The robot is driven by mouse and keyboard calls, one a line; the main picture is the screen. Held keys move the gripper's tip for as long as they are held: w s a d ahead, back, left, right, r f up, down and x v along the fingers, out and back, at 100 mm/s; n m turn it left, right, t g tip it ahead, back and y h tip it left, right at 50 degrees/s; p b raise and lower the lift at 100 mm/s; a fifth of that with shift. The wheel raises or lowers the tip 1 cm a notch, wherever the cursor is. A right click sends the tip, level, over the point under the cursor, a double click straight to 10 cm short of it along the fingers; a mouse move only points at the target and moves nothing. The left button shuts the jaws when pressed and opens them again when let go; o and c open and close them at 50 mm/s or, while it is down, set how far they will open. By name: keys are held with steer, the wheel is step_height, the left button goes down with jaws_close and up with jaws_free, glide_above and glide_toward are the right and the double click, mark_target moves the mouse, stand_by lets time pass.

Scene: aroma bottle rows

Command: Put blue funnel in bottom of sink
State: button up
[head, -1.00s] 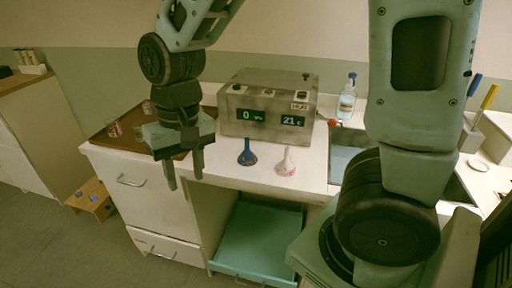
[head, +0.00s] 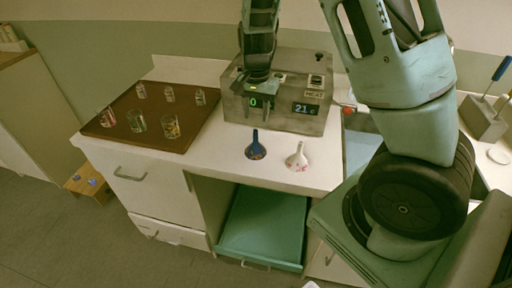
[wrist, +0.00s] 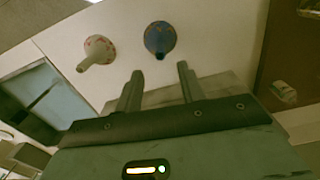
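The blue funnel (head: 255,146) stands spout up on the white counter, in front of the grey display box. In the wrist view the blue funnel (wrist: 160,37) lies just beyond my fingertips, a little to the right of the middle. My gripper (head: 262,112) is above and behind the funnel, in front of the box. In the wrist view my gripper (wrist: 159,76) has its two fingers apart with nothing between them. The sink (head: 358,150) is to the right, mostly hidden behind my arm; it also shows in the wrist view (wrist: 50,95).
A white funnel with pink marks (head: 298,158) stands close to the right of the blue one. The grey display box (head: 318,112) is behind them. A brown tray (head: 155,135) with several glass jars is on the left. A teal drawer (head: 262,228) is open below the counter.

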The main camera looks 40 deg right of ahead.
mark_target(255, 131)
steer(key=f, duration=0.4)
steer(key=f+p, duration=0.1)
steer(key=f, duration=0.3)
steer(key=shift+s+a+f, duration=0.1)
steer(key=shift+a+f, duration=0.05)
steer(key=shift+a, duration=0.05)
jaws_close()
